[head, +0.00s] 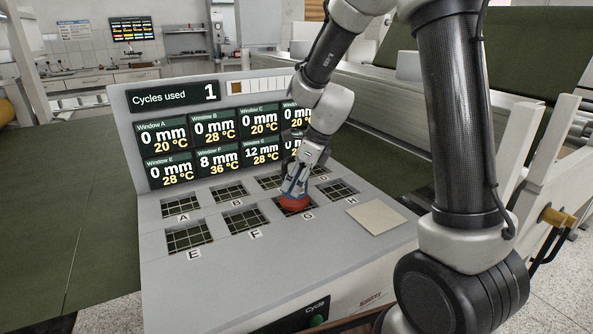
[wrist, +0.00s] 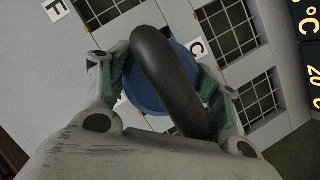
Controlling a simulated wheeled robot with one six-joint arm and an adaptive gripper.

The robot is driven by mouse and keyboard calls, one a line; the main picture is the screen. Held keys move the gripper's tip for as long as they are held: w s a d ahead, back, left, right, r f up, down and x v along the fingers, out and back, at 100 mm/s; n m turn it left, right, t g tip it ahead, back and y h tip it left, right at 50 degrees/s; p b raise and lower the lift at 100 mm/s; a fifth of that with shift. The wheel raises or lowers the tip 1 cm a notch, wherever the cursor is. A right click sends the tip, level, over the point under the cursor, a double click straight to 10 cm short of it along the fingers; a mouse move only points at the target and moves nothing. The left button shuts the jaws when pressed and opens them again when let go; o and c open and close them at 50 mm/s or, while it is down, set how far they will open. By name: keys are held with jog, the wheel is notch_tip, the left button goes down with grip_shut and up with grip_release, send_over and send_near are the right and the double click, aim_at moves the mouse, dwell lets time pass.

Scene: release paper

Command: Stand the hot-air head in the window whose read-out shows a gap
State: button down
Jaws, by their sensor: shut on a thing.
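My gripper (head: 299,183) is shut on the hot-air head, whose red base (head: 293,203) is at window G, covering most of its grid. I cannot tell whether it rests there or hovers just above. In the wrist view the head's black curved handle (wrist: 165,75) and round blue body (wrist: 145,100) sit between my fingers. The read-out panel (head: 222,140) shows window F at 8 mm, 36 °C and window G at 12 mm, 28 °C. Windows A, B, C and E read 0 mm. The D and H read-outs are partly hidden behind my arm.
Grid windows E (head: 188,238) and F (head: 245,219) are empty in the near row; window H (head: 337,188) is to the right. A blank beige square (head: 376,216) lies at the desk's right. The counter (head: 172,97) shows 1 cycle used. A Cycle button (head: 317,320) is on the front.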

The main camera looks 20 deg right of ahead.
dwell(0.3)
jog(key=shift+c, duration=1.8)
grip_release()
jog(key=shift+f, duration=0.1)
jog(key=v, duration=1.2)
jog(key=s+d+r+n+h, duration=0.1)
jog(key=s+d+n, duration=0.2)
jog(key=s+n, duration=0.5)
jog(key=s+d+r+n+t+h, duration=0.1)
jog(key=s+d+n, duration=0.3)
jog(key=s+n, duration=0.4)
jog(key=s+d+r+n+h, duration=0.1)
jog(key=s+d+r+n, duration=0.1)
jog(key=s+n, duration=0.6)
jog(key=shift+d+r+n+t+h, duration=0.3)
jog(key=shift+d+r+n+t, duration=0.1)
jog(key=shift+d, duration=0.5)
jog(key=shift+s, duration=0.1)
